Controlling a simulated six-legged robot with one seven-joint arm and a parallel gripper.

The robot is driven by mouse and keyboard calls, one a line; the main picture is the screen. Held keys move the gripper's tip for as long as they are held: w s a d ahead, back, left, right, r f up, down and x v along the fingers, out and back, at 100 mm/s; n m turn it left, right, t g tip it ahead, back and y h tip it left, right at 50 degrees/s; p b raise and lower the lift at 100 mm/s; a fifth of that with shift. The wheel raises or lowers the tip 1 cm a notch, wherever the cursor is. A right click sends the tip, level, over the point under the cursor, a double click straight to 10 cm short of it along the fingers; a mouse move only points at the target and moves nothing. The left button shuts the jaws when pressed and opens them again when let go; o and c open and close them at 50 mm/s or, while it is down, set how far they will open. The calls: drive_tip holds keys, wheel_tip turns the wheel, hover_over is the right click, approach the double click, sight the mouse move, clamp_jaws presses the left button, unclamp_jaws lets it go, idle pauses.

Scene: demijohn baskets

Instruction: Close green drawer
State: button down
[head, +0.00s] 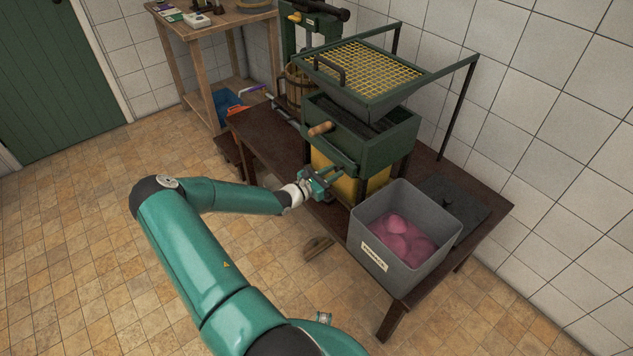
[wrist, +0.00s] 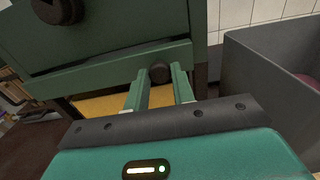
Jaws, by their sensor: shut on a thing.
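The green drawer (head: 333,155) sits low in the green machine on the dark wooden table, under a green box. Its front stands out a little from the body above. In the wrist view the drawer front (wrist: 105,69) is a long green panel with a round dark knob (wrist: 160,72). My gripper (head: 324,178) is at the right part of this front. In the wrist view its two green fingers (wrist: 160,88) stand on either side of the knob and are shut on it. In the head view my gripper hides the knob.
A grey bin (head: 372,252) with pink contents stands close to the right of my gripper. The dark table (head: 480,212) stands against the tiled wall. Tiled floor at left is clear.

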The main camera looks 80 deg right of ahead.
drive_tip(key=shift+x, duration=0.85)
drive_tip(key=c, duration=1.2)
unclamp_jaws()
drive_tip(key=v, duration=1.4)
